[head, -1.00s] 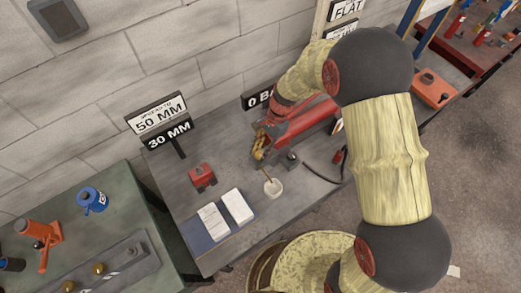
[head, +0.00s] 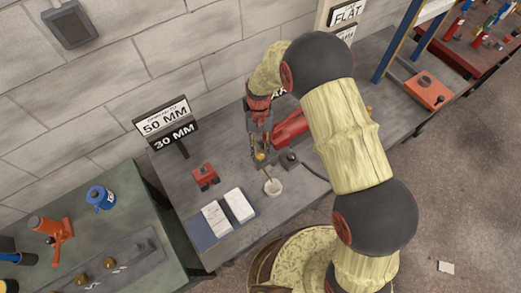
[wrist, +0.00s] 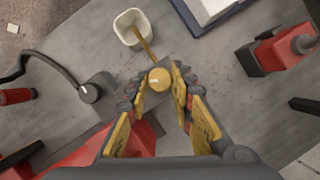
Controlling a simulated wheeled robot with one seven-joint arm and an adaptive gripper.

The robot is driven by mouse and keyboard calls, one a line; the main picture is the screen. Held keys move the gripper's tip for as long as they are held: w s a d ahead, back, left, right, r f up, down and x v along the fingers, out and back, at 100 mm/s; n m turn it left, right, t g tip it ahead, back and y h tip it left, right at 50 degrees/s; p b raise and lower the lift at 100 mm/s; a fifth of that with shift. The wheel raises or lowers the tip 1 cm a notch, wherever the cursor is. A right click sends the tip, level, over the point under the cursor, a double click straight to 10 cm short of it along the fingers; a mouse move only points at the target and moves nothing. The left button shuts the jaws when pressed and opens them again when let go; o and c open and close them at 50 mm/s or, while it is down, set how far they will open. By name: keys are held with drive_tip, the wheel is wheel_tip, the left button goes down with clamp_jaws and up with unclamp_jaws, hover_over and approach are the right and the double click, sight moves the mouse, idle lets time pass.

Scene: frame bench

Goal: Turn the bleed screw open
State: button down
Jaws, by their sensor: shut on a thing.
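The bleed screw appears as a round brass knob (wrist: 160,79) with a short pale mark on top, in the middle of the wrist view. My gripper (wrist: 158,88) has its yellow-padded fingers on both sides of the knob and is shut on it. In the head view, my gripper (head: 260,156) points down over the bench beside a red body (head: 290,128). The knob is small and mostly hidden there, and what it is fixed to is largely covered by my fingers.
A white cup (wrist: 131,28) holding a thin brown stick stands close to the fingertips. A dark knob (wrist: 90,93) on a grey block with a black hose is left of them. A red block (head: 205,175), papers (head: 226,210) and a sign (head: 168,125) are farther left.

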drive_tip(key=n+h, duration=0.1)
drive_tip(key=n, duration=0.1)
drive_tip(key=n+p, duration=0.1)
drive_tip(key=n, duration=0.1)
drive_tip(key=shift+a+n+t+h, duration=0.2)
drive_tip(key=shift+n+t+h, duration=0.1)
drive_tip(key=shift+t+h, duration=0.1)
idle(0.4)
drive_tip(key=c, duration=1.5)
unclamp_jaws()
drive_tip(key=shift+c, duration=0.2)
drive_tip(key=v, duration=1.2)
drive_tip(key=shift+w+a, duration=0.1)
drive_tip(key=shift+w, duration=0.05)
